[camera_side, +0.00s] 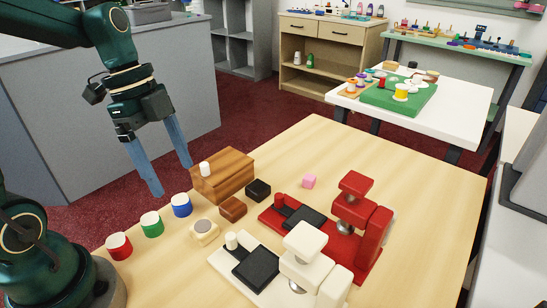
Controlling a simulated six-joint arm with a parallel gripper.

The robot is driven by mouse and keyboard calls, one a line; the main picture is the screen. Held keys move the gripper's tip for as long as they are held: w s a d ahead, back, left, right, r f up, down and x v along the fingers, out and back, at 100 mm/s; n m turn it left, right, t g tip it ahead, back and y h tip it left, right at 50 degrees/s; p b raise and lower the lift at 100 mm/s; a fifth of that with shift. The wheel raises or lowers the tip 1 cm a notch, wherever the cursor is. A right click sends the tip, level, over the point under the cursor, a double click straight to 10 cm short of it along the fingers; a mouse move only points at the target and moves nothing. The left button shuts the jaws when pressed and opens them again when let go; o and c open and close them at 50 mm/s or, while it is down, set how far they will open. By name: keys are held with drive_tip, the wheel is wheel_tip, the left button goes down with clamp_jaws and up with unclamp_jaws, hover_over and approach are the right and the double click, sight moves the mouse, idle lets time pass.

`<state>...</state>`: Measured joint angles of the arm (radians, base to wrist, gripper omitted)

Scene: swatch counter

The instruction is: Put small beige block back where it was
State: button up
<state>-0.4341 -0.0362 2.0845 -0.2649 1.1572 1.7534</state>
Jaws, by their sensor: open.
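My gripper (172,178) hangs above the table's left edge, up and left of the block. Its two blue fingers are spread apart and nothing is between them. The gripper does not touch the block. The picture does not mark where the block was before.
A brown block (232,209), black block (258,190) and pink cube (309,181) stand nearby. A wooden box (226,176) is close right of my fingers. Red (119,247), green (152,225) and blue (182,206) cups line the left. A red machine (360,225) stands right.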

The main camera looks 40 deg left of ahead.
drive_tip(key=s+d+r+n+t+y, duration=0.2)
drive_tip(key=s+d+n+t, duration=0.2)
drive_tip(key=n, duration=0.9)
drive_tip(key=shift+s+n+t+y, duration=0.4)
drive_tip(key=shift+s+t, duration=0.1)
drive_tip(key=shift+s, duration=0.2)
